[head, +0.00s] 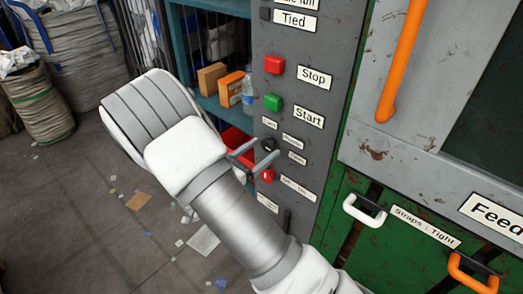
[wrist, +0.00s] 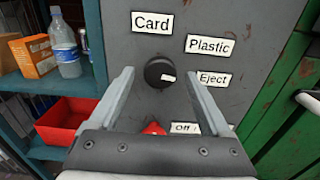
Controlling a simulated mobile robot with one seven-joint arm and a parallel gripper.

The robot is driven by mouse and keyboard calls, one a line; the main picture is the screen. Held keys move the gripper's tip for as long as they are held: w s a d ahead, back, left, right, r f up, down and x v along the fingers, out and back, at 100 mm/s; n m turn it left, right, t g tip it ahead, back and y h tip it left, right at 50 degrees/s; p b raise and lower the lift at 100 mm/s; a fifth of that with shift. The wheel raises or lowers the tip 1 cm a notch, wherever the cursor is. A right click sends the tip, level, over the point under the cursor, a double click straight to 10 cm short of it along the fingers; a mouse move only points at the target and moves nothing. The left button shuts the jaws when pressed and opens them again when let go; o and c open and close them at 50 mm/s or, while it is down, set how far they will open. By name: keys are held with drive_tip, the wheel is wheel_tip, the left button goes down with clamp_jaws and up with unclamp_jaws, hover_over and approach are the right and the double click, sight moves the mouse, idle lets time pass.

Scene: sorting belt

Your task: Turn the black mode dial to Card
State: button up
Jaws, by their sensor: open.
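The black mode dial (wrist: 157,68) is round and sits on the grey control panel. Its white mark is on its right side, slightly below centre, towards the Eject label (wrist: 213,79). The Card label (wrist: 152,22) is above the dial, and the Plastic label (wrist: 210,45) is up and to the right. My gripper (wrist: 160,75) is open, with one finger on each side of the dial in the wrist view and a gap to both. In the head view, my gripper (head: 254,152) is at the panel, and the dial (head: 268,144) is partly hidden by a finger.
A red knob (wrist: 154,128) and an Off label (wrist: 185,128) are just below the dial. Red Stop (head: 275,64) and green Start (head: 273,102) buttons are above. Shelves with a bottle (wrist: 65,45) and a red bin (wrist: 65,120) stand left. A white handle (head: 364,209) is right.

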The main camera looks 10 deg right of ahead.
drive_tip(key=shift+d, duration=0.1)
clamp_jaws()
idle(0.4)
drive_tip(key=shift+r+p, duration=0.1)
drive_tip(key=shift+p, duration=0.3)
drive_tip(key=n+p, duration=0.4)
drive_tip(key=shift+r, duration=0.15)
drive_tip(key=n+p, duration=0.4)
drive_tip(key=n, duration=0.1)
drive_tip(key=n+p, duration=0.3)
drive_tip(key=n, duration=0.2)
drive_tip(key=shift+n+p, duration=0.35)
drive_tip(key=shift+n, duration=0.05)
drive_tip(key=n+p, duration=0.1)
drive_tip(key=n, duration=0.4)
drive_tip(key=shift+p, duration=0.4)
